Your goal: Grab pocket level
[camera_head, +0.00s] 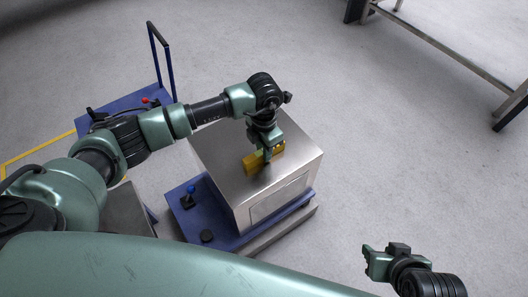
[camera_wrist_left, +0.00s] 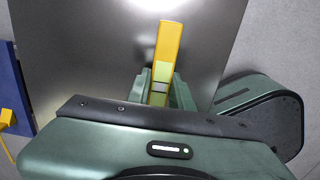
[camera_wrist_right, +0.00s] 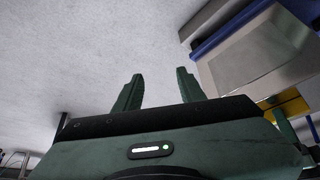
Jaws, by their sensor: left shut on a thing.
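The yellow pocket level (camera_head: 252,163) is on top of a steel box-shaped machine (camera_head: 217,151) in the head view. My left gripper (camera_head: 267,155) is over it with its fingers around its middle. In the left wrist view the level (camera_wrist_left: 168,42) extends away from my left gripper (camera_wrist_left: 160,92), which is shut on it. I cannot tell whether the level touches the steel top. My right gripper (camera_head: 377,262) is open and empty, off to the lower right of the machine; its spread fingers show in the right wrist view (camera_wrist_right: 158,92).
The machine stands on a blue base (camera_head: 215,229) with a blue-topped knob (camera_head: 191,189). A blue cart (camera_head: 131,109) with a tall handle stands behind my left arm. A metal-framed table (camera_head: 455,53) is at the upper right. The floor on the right is clear.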

